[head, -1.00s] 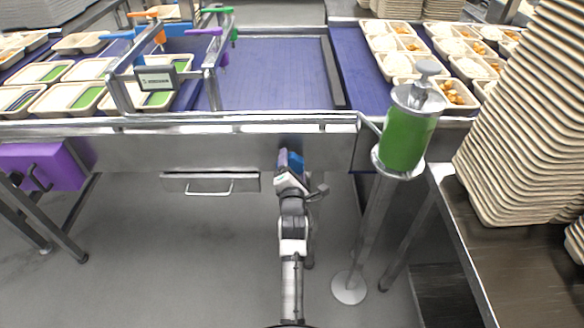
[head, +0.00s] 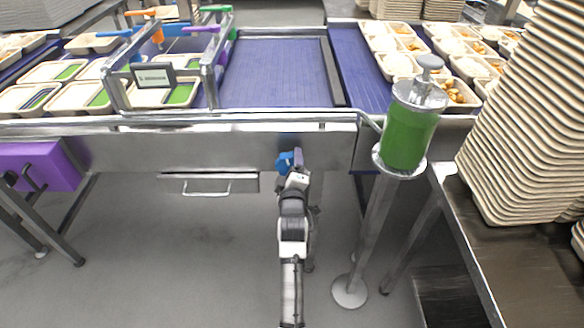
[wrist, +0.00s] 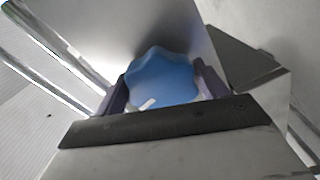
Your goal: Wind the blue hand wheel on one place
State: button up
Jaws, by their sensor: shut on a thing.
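The blue hand wheel (wrist: 162,78) is a lobed knob with a white mark near its lower edge in the wrist view. It sits on the steel front panel below the conveyor. My gripper (wrist: 160,88) is shut on it, with one dark purple finger on each side of the wheel. In the head view my gripper (head: 291,162) is at the front panel, and a bit of the blue wheel (head: 283,163) shows to its left. The rest of the wheel is hidden behind my gripper there.
A steel rail (head: 180,121) runs above the panel. A green cylinder dispenser (head: 407,136) on a post stands close to the right. A drawer (head: 210,185) and a purple box (head: 40,166) are at the left. Stacked trays (head: 520,130) stand at the far right.

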jog(key=m, duration=0.4)
jog(key=shift+a+m, duration=0.15)
jog(key=shift+m, duration=0.25)
jog(key=m+b, duration=0.1)
jog(key=m, duration=0.4)
jog(key=shift+a+f, duration=0.1)
jog(key=m, duration=0.5)
jog(key=shift+a+m, duration=0.15)
jog(key=shift+m, duration=0.25)
jog(key=m, duration=0.4)
jog(key=shift+a+m+b, duration=0.1)
jog(key=shift+m+b, duration=0.2)
jog(key=shift+b, duration=0.1)
jog(key=o, duration=1)
jog(key=shift+s+f, duration=0.1)
jog(key=shift+s, duration=0.05)
